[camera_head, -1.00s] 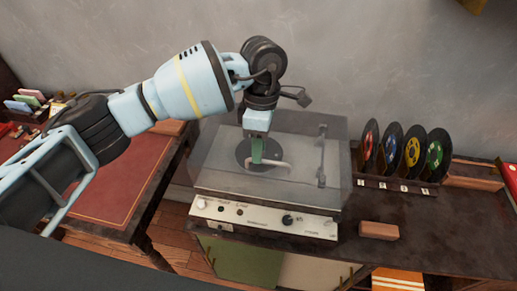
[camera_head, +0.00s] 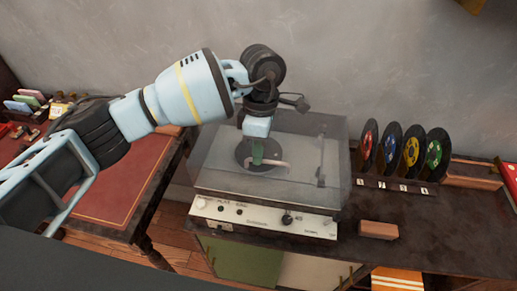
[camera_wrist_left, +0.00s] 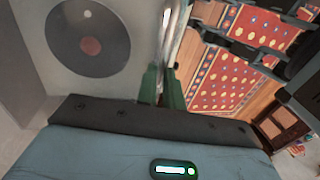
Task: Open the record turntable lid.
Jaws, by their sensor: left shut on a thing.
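The record turntable (camera_head: 265,221) stands on the dark cabinet top, with knobs and a light front panel. Its see-through lid (camera_head: 220,170) is down over the platter, and a dark record shows through it. A pale handle-like bar (camera_head: 277,163) is at my left gripper (camera_head: 257,160). The gripper comes from above, and its green fingers are shut on this bar. In the left wrist view, the green fingers (camera_wrist_left: 161,85) flank a light bar (camera_wrist_left: 171,35), and the dark record (camera_wrist_left: 88,38) with a reddish centre is beside them. My right gripper is out of view.
A rack of several coloured records (camera_head: 412,155) stands right of the turntable. A small brown block (camera_head: 378,230) lies in front of it. A red-topped desk (camera_head: 120,195) is at the left. The grey wall is close behind. The cabinet top at right is partly clear.

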